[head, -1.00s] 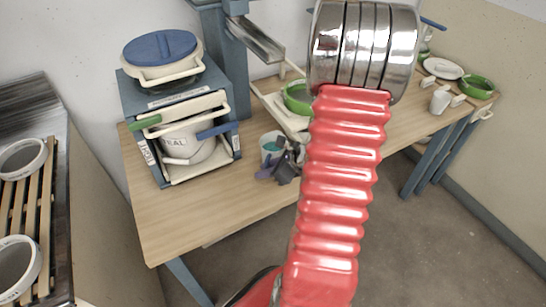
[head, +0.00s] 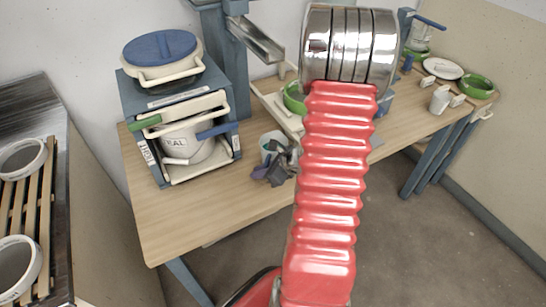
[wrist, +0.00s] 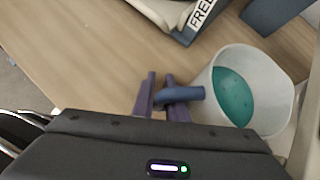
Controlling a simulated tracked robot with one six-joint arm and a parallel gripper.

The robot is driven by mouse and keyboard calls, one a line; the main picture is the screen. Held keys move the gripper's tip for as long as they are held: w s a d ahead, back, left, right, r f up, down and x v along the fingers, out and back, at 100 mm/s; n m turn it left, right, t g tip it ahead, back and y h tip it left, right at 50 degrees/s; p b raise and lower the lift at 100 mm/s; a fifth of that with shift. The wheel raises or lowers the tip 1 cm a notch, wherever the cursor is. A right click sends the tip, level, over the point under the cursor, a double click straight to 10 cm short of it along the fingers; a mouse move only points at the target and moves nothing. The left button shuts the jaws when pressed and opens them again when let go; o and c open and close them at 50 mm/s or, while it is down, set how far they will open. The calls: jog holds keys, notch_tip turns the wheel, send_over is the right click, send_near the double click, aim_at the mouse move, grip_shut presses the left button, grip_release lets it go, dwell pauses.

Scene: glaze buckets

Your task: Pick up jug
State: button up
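The jug is a pale cup with teal inside. It stands on the wooden table in the head view (head: 267,143), and in the wrist view its pale wall (wrist: 278,100) shows right of my gripper. Its blue handle (wrist: 188,94) sticks out left, across the right finger and up to the left one. My gripper (wrist: 159,88) has two purple fingers with a narrow gap at the handle; whether they press on it I cannot tell. In the head view my gripper (head: 270,173) is low in front of the jug, partly hidden by my dark wrist.
A blue shelf unit (head: 163,100) with a lidded bucket (head: 160,75) on top and another bucket (head: 188,142) inside stands left of the jug. A green bowl (head: 294,98) lies behind. The front strip of table (head: 190,215) is clear.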

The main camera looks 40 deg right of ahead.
grip_shut()
dwell(1.2)
jog(key=shift+r, duration=0.3)
notch_tip(320, 180, up, 17)
jog(key=shift+r, duration=0.15)
dwell(1.6)
jog(key=shift+r, duration=0.1)
dwell(1.0)
